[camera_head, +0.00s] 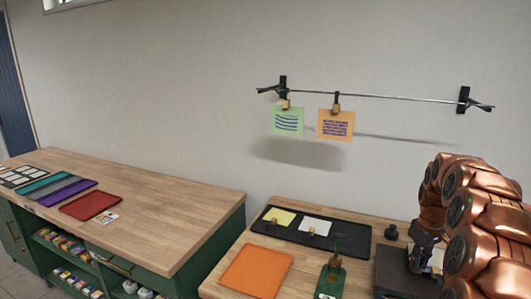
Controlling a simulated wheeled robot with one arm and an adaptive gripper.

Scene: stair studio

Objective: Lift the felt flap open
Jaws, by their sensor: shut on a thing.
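A dark grey felt piece (394,270) lies at the right end of the right workbench, partly hidden by my arm. I take it to be the felt item with the flap. My gripper (424,258) is low over its right side, at the end of my copper-coloured arm, and is shut on what seems to be the flap. The fingertips and the gripped edge are too small and covered to make out. A small pale and blue patch (436,262) shows beside the gripper. How far the flap is raised cannot be told.
On the right workbench (222,288) are an orange sheet (256,272), a green stand (330,278), a black tray (350,236) with yellow and white cards, and a small dark knob (391,232). Two clipped cards hang from a wall rod (400,97). A gap separates the left bench (170,215).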

